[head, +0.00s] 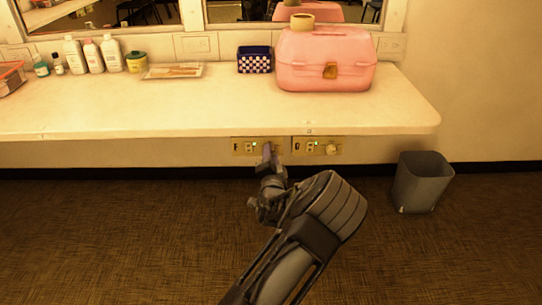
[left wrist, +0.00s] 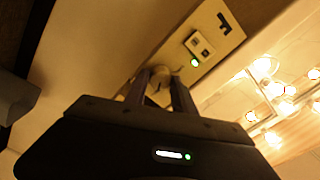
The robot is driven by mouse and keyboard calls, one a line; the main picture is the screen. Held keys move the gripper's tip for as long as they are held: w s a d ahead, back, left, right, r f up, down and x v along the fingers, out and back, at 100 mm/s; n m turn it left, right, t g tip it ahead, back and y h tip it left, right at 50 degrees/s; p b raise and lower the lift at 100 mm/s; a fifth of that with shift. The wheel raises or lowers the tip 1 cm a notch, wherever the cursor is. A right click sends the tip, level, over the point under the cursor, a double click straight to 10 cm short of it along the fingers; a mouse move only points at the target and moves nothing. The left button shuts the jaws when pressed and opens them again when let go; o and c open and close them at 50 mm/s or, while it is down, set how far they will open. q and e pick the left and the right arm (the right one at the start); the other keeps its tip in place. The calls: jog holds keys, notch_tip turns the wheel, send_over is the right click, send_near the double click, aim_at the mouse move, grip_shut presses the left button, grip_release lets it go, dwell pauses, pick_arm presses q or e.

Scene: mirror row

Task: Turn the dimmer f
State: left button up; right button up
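The dimmer f plate (head: 240,147) is a brass panel on the wall just under the counter edge, with a letter F, a small switch and a lit green light. In the left wrist view the plate (left wrist: 224,45) runs diagonally, its green light lit. Its pale round knob (left wrist: 160,92) sits between my left gripper's (left wrist: 160,82) fingers, which look shut on its sides. In the head view my left gripper (head: 268,152) reaches up to the plate and hides that knob. My right gripper is not in view.
A second, similar plate (head: 306,146) with a bare knob (head: 331,149) is close on the right. The counter (head: 200,112) overhangs both plates and carries a pink case (head: 310,60), a checkered box (head: 255,61) and bottles. A grey bin (head: 420,183) stands right; the floor is otherwise clear.

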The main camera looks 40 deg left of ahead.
pick_arm(q)
grip_shut()
jog(key=shift+n, duration=0.3)
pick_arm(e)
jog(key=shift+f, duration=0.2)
pick_arm(q)
jog(key=shift+s+a+n+b, duration=0.1)
jog(key=shift+a+n+b, duration=0.05)
jog(key=shift+n+b, duration=11.3)
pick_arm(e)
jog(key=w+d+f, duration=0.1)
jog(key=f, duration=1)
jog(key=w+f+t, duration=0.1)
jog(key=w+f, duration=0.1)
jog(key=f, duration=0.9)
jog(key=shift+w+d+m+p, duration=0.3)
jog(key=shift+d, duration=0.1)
pick_arm(q)
jog(key=shift+n, duration=0.35)
jog(key=shift+o, duration=2.3)
grip_release()
